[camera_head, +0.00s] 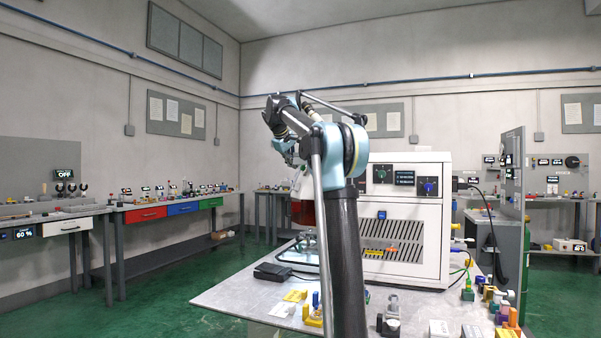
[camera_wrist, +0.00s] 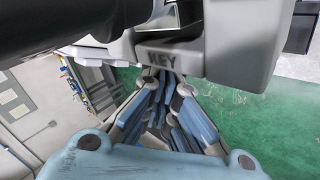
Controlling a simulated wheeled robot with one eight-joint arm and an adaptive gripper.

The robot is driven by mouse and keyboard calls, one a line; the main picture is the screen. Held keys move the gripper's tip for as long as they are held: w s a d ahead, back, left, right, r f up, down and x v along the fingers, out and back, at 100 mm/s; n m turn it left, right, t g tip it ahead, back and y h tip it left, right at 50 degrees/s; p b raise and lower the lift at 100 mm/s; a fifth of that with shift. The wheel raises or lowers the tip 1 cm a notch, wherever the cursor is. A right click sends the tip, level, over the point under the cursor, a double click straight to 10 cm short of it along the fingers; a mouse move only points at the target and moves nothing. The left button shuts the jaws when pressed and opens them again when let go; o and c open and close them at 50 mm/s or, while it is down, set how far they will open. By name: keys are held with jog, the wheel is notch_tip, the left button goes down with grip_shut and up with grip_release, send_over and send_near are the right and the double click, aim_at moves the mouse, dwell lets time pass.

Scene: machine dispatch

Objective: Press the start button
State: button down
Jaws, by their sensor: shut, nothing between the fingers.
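The white machine (camera_head: 425,212) stands on the grey table right behind my arm. I cannot tell which of these, if any, is the start button. My arm hides the machine's left part. In the wrist view my gripper (camera_wrist: 168,122) is shut and empty, its blue-padded fingers together. A light grey part marked "KEY" (camera_wrist: 160,55) shows just beyond them; I cannot tell whether they touch.
The grey table (camera_head: 235,290) bears a black box (camera_head: 272,272), yellow pieces (camera_head: 295,295) and several small parts at its front right. Benches with coloured drawers (camera_head: 146,214) line the left wall. Green floor is open at left.

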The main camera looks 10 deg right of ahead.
jog(key=shift+d, duration=0.2)
jog(key=shift+d+f, duration=0.1)
jog(key=shift+d, duration=0.2)
jog(key=shift+w+d+f, duration=0.1)
jog(key=shift+d, duration=0.2)
dwell(0.9)
jog(key=shift+a, duration=0.1)
jog(key=shift+s+a+r, duration=0.2)
jog(key=shift+a+r, duration=0.05)
jog(key=shift+a, duration=0.4)
jog(key=shift+a, duration=0.1)
jog(key=shift+s+a+r, duration=0.2)
jog(key=shift+a+r, duration=0.05)
jog(key=shift+a, duration=0.5)
jog(key=shift+s+a+r, duration=0.2)
jog(key=shift+a+r, duration=0.1)
jog(key=shift+a, duration=0.4)
jog(key=shift+s+a+r, duration=0.2)
jog(key=shift+a+r, duration=0.05)
jog(key=shift+a, duration=0.5)
